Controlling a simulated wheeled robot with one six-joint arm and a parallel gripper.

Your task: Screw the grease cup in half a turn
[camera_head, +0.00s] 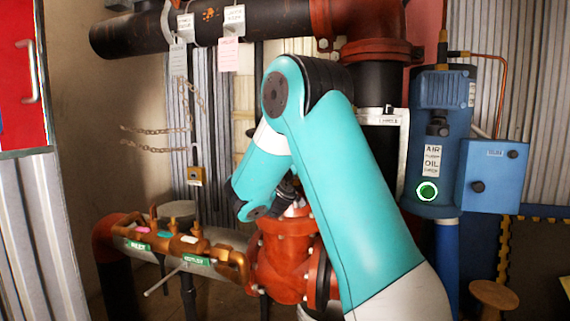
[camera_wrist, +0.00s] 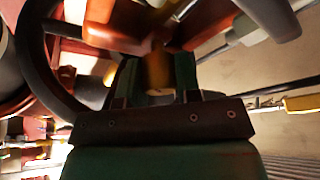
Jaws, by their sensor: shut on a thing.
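In the wrist view, my gripper (camera_wrist: 158,80) is shut on a small brass-coloured thing, which I take to be the grease cup (camera_wrist: 157,70). It stands between the two dark green fingers, and its far end meets orange-red metalwork (camera_wrist: 118,28). The cup is dim and partly hidden by the fingers, so its thread and how deep it sits cannot be told. In the head view, my arm reaches down to the orange-red valve body (camera_head: 283,268). The arm hides the gripper's fingertips and the cup there.
A brass manifold (camera_head: 190,246) with green labels lies left of the valve. A padlock (camera_head: 196,176) hangs near chains. A blue pump (camera_head: 437,150) with a lit green button stands at right, beside a blue box (camera_head: 492,172). A dark curved ring (camera_wrist: 30,62) is close left of my fingers.

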